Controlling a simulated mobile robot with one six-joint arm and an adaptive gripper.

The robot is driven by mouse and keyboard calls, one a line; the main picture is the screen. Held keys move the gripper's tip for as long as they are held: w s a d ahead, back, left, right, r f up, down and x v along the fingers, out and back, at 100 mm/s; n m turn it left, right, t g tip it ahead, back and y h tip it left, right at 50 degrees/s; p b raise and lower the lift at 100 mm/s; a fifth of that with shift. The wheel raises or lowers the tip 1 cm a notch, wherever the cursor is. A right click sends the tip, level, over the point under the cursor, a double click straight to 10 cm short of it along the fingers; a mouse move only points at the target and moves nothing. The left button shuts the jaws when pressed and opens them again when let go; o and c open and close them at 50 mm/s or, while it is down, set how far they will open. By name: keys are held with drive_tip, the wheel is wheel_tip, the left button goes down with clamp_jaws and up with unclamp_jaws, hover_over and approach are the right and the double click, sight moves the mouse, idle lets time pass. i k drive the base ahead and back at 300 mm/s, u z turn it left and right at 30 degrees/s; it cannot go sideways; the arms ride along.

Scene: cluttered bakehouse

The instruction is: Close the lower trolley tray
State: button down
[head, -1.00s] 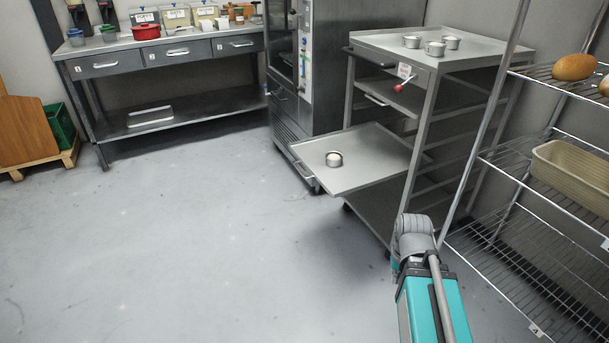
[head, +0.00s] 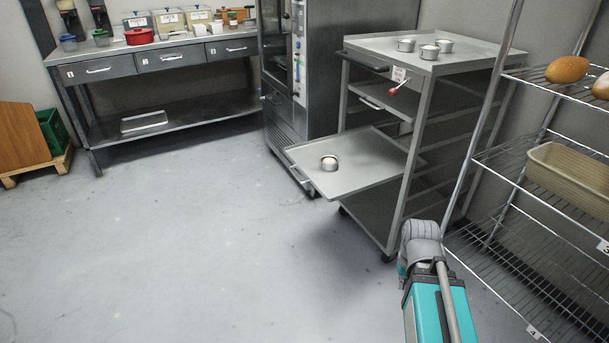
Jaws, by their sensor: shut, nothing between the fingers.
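The trolley (head: 427,150) stands right of the middle in the head view. Its lower tray (head: 352,174) is pulled well out to the left, over the floor, with its handle (head: 301,176) on the outer left edge. A small round tin (head: 329,162) with pale contents sits on the tray. My gripper is not in view; only teal and grey links of my arm show at the bottom right, in front of the trolley's near side in the picture.
A tall steel oven (head: 335,70) stands behind the trolley. A wire rack (head: 520,165) with bread and a beige basket (head: 568,178) is close on the right. A drawer bench (head: 165,58) is at the back left. Floor left of the tray is clear.

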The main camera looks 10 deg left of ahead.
sight(368, 158)
drive_tip(key=i, duration=1)
drive_tip(key=u, duration=0.1)
